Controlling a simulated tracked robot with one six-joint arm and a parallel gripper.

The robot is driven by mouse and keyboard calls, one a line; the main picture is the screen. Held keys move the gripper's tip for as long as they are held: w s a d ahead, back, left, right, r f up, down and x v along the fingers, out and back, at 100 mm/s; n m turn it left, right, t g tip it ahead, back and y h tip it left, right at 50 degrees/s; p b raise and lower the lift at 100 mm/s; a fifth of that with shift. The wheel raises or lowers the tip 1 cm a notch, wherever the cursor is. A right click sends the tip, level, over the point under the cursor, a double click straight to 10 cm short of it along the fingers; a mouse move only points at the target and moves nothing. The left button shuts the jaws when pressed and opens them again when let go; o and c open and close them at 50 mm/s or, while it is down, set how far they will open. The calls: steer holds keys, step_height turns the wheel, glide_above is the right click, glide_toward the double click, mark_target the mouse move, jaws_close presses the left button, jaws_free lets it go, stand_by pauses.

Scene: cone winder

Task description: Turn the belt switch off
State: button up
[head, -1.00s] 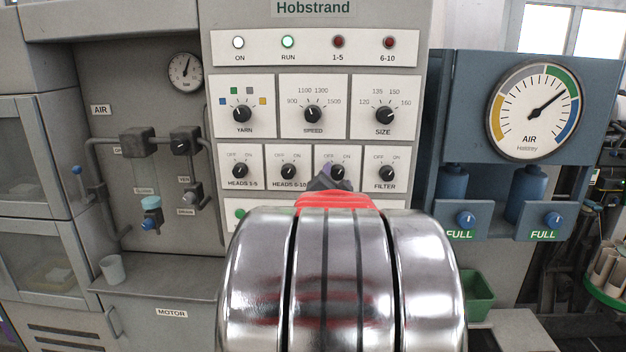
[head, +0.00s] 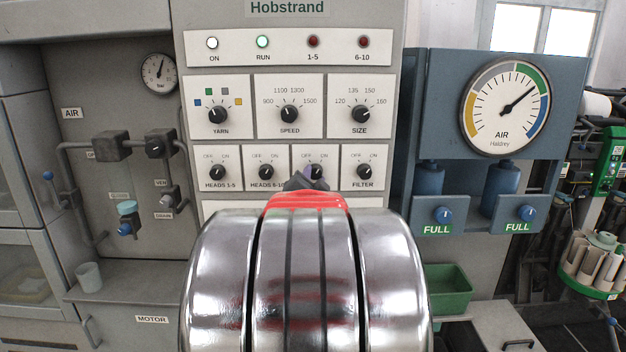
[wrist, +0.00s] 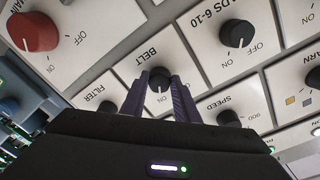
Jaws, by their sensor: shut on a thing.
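The belt switch is a black rotary knob (wrist: 158,84) on a white plate marked BELT in the wrist view, which shows the panel upside down. In the head view the knob (head: 317,171) is third in the lower row, between HEADS 6-10 and FILTER, partly covered by my gripper (head: 306,180). My gripper (wrist: 159,76) is shut on this knob, one dark finger on each side. A small pale mark shows on the knob.
Close beside it are the HEADS 6-10 knob (wrist: 237,33), the SPEED knob (wrist: 228,118) and the FILTER knob (wrist: 107,106). A large red knob (wrist: 33,31) stands out at the upper left of the wrist view. The green RUN lamp (head: 262,42) is lit.

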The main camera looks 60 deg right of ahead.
steer(key=shift+s+d+n, duration=0.1)
steer(key=shift+d+n, duration=0.1)
steer(key=shift+n, duration=0.2)
steer(key=n, duration=0.4)
steer(key=shift+s+d+f, duration=0.1)
steer(key=shift+f, duration=0.05)
steer(key=n, duration=0.7)
steer(key=shift+s+t, duration=0.15)
steer(key=shift+t, duration=0.25)
steer(key=shift+n, duration=0.3)
steer(key=o, duration=1)
steer(key=shift+o, duration=0.2)
